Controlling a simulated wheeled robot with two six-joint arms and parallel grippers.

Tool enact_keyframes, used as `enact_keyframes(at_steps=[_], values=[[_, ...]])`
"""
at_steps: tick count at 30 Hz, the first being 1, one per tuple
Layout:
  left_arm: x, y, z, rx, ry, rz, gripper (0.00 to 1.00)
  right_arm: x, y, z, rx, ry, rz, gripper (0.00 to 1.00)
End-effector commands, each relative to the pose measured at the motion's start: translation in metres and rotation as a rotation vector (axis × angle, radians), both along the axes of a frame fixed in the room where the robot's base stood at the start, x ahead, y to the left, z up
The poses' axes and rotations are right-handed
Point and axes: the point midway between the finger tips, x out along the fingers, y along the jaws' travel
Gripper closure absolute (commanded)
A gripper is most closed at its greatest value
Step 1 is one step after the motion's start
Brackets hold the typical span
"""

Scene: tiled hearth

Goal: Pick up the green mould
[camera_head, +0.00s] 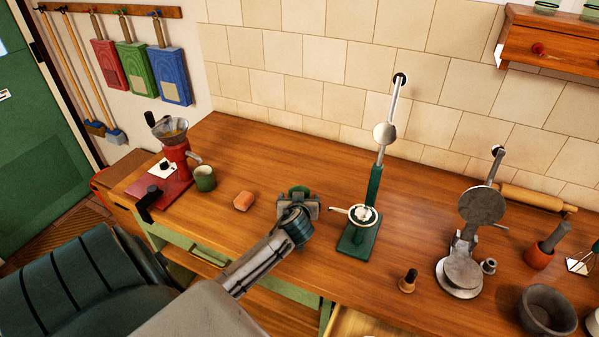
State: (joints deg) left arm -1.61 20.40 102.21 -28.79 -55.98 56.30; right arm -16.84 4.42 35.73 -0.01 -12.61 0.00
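A small green piece, which looks like the green mould (298,189), shows on the wooden counter just beyond my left gripper. The gripper hides most of it. My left gripper (299,200) reaches in from the lower left and is over the counter at the mould. Its fingertips are too small and covered to show whether they are spread around the mould or closed on it. My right gripper is not in view.
A metal press (465,250) and wooden stamp (408,281) are farther right. The counter behind is clear.

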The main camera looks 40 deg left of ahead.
Motion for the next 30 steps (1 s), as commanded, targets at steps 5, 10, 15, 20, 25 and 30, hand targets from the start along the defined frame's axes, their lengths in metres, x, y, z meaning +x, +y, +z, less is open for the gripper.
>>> enact_keyframes(at_steps=[5,10,15,20,25,30], values=[[0.012,0.01,-0.006,0.001,0.001,0.0,0.15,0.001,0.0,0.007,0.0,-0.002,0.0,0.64],[0.013,0.011,-0.009,0.0,0.0,-0.001,0.15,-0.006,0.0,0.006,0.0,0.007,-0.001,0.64],[0.013,0.011,-0.009,0.0,0.0,-0.001,0.29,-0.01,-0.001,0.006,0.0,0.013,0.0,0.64],[0.013,0.011,-0.008,0.0,0.0,0.0,0.6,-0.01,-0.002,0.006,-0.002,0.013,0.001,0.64],[0.013,0.011,-0.008,0.0,0.0,-0.001,0.62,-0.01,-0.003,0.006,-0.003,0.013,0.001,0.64],[0.013,0.011,-0.002,0.001,-0.003,0.0,0.62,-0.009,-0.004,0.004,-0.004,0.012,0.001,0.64]])
